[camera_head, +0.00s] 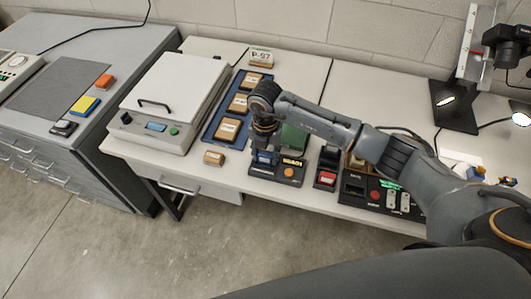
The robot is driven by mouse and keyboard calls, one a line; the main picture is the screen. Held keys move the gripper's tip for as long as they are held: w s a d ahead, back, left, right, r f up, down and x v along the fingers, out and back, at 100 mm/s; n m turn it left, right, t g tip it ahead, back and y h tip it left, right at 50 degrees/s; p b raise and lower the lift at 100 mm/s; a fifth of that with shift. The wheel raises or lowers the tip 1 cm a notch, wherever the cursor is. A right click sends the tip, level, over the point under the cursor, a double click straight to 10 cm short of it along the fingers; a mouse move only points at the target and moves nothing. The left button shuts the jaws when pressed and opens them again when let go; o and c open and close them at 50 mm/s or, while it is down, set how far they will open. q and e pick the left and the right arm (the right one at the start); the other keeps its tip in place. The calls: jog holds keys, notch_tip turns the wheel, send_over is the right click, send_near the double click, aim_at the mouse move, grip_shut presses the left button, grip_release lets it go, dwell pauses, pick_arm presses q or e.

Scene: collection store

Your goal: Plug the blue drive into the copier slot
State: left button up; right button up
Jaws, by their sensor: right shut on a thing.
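My right gripper (265,143) reaches in from the right, pointing down over the small dark copier (290,180) near the bench's front edge. It is shut on the blue drive (265,158), which shows just below the fingers at the left part of the copier's top. The slot is hidden under the drive and gripper, so I cannot tell how deep the drive sits. The copier has a yellow-lettered display and an orange button. My left gripper is not in view.
A blue tray (211,134) with several labelled wooden blocks lies behind and left. A loose wooden block (214,158) sits left of the copier. A white-lidded machine (180,88) stands further left. A device with a red button (327,179) is right of the copier.

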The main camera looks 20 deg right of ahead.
aim_at(266, 153)
jog(key=o, duration=0.9)
jog(key=shift+c, duration=0.2)
notch_tip(266, 153, up, 11)
jog(key=p, duration=0.8)
